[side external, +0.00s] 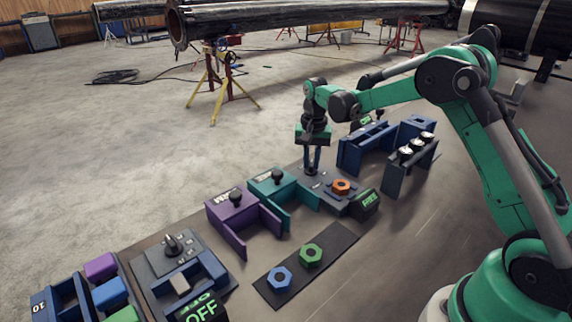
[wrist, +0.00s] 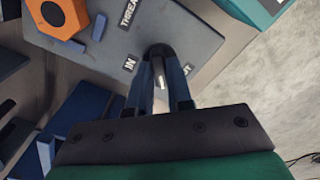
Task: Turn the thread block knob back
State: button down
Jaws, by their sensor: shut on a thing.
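The thread block is a flat grey block (side external: 327,198) with an orange hex nut (side external: 341,187) on it. In the wrist view the block (wrist: 185,22) carries labels that start "THREA" and read "IN", plus one partly hidden. Its dark knob (wrist: 158,50) stands between the labels, with a pale mark on it. My gripper (side external: 312,170) points straight down over the block's left back part. In the wrist view its two blue fingers (wrist: 160,75) are shut on the knob from both sides. The fingers partly hide the knob, and its exact angle is hard to read.
A black box with green lettering (side external: 365,204) sits at the block's right front. A teal fixture (side external: 275,183) and a purple one (side external: 232,206) stand to the left, blue stands (side external: 365,150) behind right. A dark mat (side external: 325,250) with green and blue hex nuts lies in front.

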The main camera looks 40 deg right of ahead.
aim_at(311, 163)
jog(key=shift+n, duration=0.7)
jog(key=c, duration=0.8)
grip_release()
jog(key=shift+r, duration=2.85)
